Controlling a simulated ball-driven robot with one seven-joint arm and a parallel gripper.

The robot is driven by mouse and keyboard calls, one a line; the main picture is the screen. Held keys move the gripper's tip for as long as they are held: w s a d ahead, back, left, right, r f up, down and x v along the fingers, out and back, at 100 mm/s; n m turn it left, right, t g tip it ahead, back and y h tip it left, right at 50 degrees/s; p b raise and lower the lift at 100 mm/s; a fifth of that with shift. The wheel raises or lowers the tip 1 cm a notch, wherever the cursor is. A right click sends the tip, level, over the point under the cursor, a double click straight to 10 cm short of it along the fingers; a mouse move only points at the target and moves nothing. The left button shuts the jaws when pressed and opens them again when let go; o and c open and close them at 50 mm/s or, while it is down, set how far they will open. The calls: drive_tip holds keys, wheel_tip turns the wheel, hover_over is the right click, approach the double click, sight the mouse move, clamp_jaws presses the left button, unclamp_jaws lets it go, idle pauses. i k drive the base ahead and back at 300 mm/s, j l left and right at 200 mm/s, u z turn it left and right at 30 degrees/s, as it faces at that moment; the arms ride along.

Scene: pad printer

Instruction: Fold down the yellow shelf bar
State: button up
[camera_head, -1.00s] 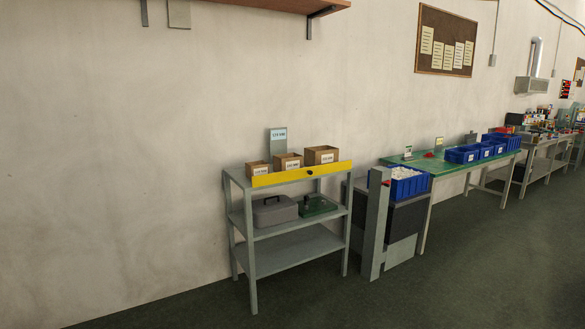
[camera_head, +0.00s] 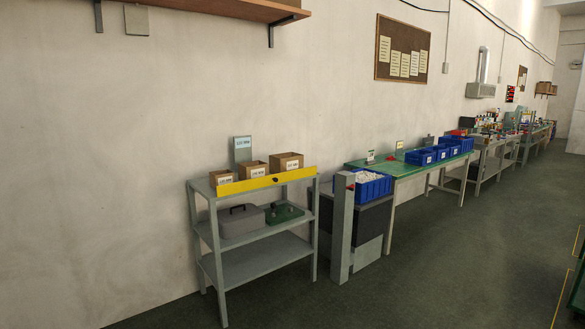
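The yellow shelf bar (camera_head: 262,182) runs along the front edge of the top shelf of a grey metal shelf unit (camera_head: 266,257). It stands upright like a low rail, with a small dark knob near its middle. Behind it on the top shelf are cardboard boxes, a small one (camera_head: 220,178), a middle one (camera_head: 254,170) and a larger one (camera_head: 287,163), whose lower parts the bar partly hides. My gripper is not in view.
A grey box (camera_head: 238,221) and a green item (camera_head: 284,213) lie on the middle shelf. A grey post (camera_head: 341,228) and a dark cabinet stand just right of the shelf unit. Green tables with blue bins (camera_head: 372,186) continue along the wall. The floor (camera_head: 440,265) in front is clear.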

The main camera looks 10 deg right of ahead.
sight(236, 188)
drive_tip(key=i+l, duration=0.1)
drive_tip(key=i, duration=1.05)
drive_tip(key=l+z, duration=0.05)
drive_tip(key=l, duration=0.05)
